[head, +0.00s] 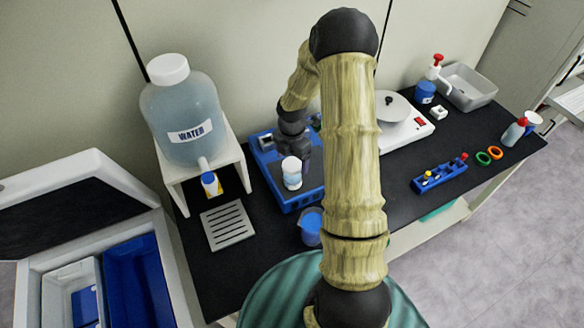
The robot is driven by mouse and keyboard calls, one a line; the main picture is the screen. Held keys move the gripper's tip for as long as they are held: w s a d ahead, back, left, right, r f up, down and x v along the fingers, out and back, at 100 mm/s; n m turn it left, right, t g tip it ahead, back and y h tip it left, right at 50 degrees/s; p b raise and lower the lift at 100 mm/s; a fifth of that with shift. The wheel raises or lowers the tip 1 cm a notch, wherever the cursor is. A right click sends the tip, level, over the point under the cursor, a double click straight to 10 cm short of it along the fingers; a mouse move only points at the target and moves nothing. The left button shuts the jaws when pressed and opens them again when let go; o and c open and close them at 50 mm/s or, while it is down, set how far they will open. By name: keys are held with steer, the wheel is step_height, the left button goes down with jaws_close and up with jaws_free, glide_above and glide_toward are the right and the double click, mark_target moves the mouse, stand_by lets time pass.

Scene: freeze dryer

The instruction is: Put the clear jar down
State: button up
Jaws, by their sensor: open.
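The clear jar (292,180) has a white lid and a pale label. It stands upright at the front part of a blue tray-like unit (300,201) on the black bench. My gripper (297,155) is just behind and above the jar, pointing down, with its jaws open. The fingertips are small and partly hidden by the jar, so I cannot tell whether they touch it. My own arm covers the right part of the blue unit.
A water tank (183,110) stands on a white stand at left, near a slotted plate (228,225). A blue cup (311,227) sits in front of the unit. A white scale-like device (406,125), a blue rack (439,176) and rings lie right. An open chest (60,262) is at lower left.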

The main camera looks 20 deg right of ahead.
step_height(320, 180, up, 7)
steer(key=shift+f+b, duration=0.15)
steer(key=shift+b, duration=0.45)
steer(key=shift+s, duration=0.1)
steer(key=shift+s+a+m, duration=0.1)
steer(key=shift+a+m, duration=0.15)
steer(key=shift+m, duration=0.05)
steer(key=s+a+r+m+t, duration=0.1)
steer(key=s+a+r+m, duration=0.3)
steer(key=s+m, duration=0.4)
steer(key=s+a+r+m+t, duration=0.1)
steer(key=s+a+r+m, duration=0.3)
steer(key=m, duration=1)
steer(key=s+a, duration=0.2)
steer(key=s, duration=0.2)
steer(key=shift+s+r+t, duration=0.25)
steer(key=shift+r+t, duration=0.05)
steer(key=shift+r, duration=0.05)
steer(key=shift+d, duration=0.1)
